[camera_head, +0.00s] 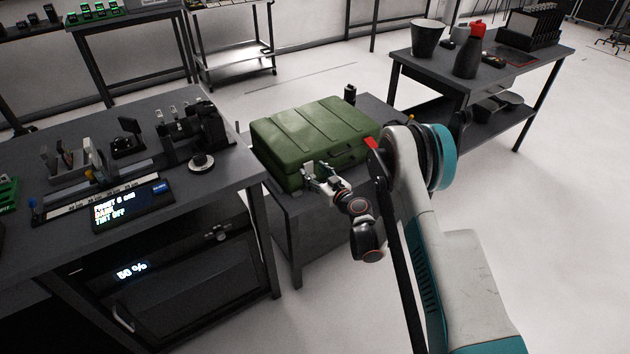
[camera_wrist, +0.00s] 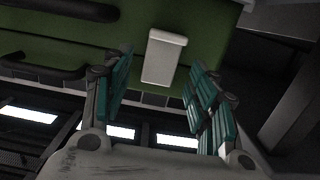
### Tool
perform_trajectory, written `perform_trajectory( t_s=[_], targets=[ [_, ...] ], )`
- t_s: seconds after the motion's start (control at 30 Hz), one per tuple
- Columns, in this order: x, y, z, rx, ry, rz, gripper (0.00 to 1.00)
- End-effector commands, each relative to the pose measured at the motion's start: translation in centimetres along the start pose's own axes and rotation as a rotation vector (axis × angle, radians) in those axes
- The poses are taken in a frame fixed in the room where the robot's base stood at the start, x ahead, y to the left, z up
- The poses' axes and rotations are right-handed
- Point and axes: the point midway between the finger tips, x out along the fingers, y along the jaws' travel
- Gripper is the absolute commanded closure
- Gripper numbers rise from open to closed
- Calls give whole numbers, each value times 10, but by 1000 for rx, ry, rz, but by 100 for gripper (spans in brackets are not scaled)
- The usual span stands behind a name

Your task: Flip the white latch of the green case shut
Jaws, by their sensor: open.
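The green case (camera_head: 312,128) lies with its lid down on a dark stand in the middle of the head view. Its green front also fills the top of the wrist view (camera_wrist: 215,25). The white latch (camera_wrist: 163,58) is a pale plate with a raised lip at one end, on the case's front edge. My gripper (camera_head: 322,178) is at the case's near front side. In the wrist view its teal-padded fingers (camera_wrist: 158,66) are open on either side of the latch, with gaps. In the head view the gripper hides most of the latch area.
Dark handle parts (camera_wrist: 45,60) of the case show at the left of the wrist view. A workbench (camera_head: 225,175) with a camera and instruments stands left of the case. Floor at the right is clear.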

Motion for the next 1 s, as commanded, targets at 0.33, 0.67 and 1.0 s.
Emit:
perform_trajectory(
  t_s=[0.33, 0.67, 1.0],
  targets=[
    [-6, 0, -54, 0, 0, 0, 47],
    [-7, 0, -65, 0, 0, 0, 47],
    [-7, 0, -66, 0, -1, 0, 47]
  ],
)
